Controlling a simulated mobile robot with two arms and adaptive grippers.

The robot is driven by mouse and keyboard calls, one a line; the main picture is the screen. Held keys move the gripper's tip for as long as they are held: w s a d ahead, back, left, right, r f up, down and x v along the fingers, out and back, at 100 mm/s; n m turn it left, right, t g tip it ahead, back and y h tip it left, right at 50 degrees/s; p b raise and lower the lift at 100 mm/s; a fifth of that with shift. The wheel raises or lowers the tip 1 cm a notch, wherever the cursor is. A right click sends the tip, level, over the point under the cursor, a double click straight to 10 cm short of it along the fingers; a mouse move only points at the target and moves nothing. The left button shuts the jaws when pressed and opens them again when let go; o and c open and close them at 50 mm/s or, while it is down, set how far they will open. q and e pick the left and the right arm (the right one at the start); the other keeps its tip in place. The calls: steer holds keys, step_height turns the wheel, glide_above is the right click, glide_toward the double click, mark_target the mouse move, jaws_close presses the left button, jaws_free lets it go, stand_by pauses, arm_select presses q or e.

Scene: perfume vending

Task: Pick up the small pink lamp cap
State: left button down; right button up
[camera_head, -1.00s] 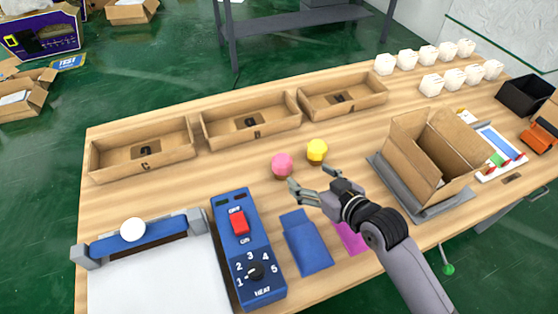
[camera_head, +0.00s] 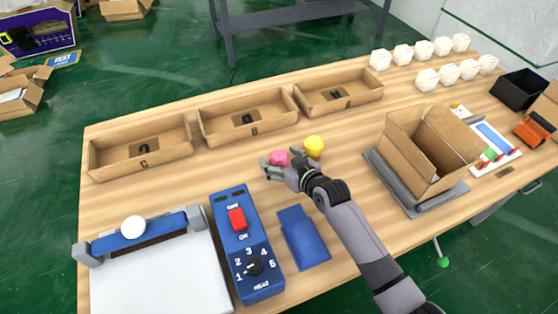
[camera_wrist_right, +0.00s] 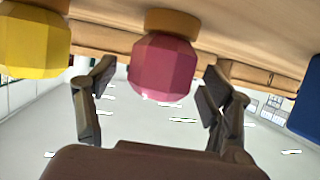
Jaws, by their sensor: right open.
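The small pink lamp cap (camera_head: 279,157) stands on the wooden table beside the yellow cap (camera_head: 314,146). My right gripper (camera_head: 281,161) is at the pink cap, its fingers open on either side of it. In the right wrist view the pink cap (camera_wrist_right: 163,68) with its brown base sits between the two open fingers (camera_wrist_right: 155,85), with gaps on both sides. The yellow cap (camera_wrist_right: 32,40) is just outside the left finger in that view. In the head view the gripper hides part of the pink cap. My left gripper is not in view.
Open cardboard trays (camera_head: 248,119) line the back of the table. A blue switch box (camera_head: 245,240) and a blue pouch (camera_head: 303,237) lie in front. An open cardboard box (camera_head: 425,150) stands to the right. White cartons (camera_head: 428,79) are at the back right.

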mark_target(279, 155)
steer(key=shift+w+a+f, duration=0.15)
steer(key=shift+w+f, duration=0.05)
steer(key=shift+w, duration=0.1)
steer(key=c, duration=1.3)
steer(key=shift+r, duration=0.15)
step_height(279, 155, up, 20)
steer(key=s+d+r+m+t+h, duration=0.1)
steer(key=s+d+r+m+h, duration=0.2)
steer(key=d, duration=0.6)
steer(key=s+d+r+m+t+h, duration=0.1)
steer(key=s+d+r+m+h, duration=0.2)
steer(key=s+d+r, duration=0.3)
steer(key=d+r+h, duration=0.1)
steer(key=d, duration=0.3)
steer(key=shift+s+m, duration=0.15)
steer(key=shift+m, duration=0.15)
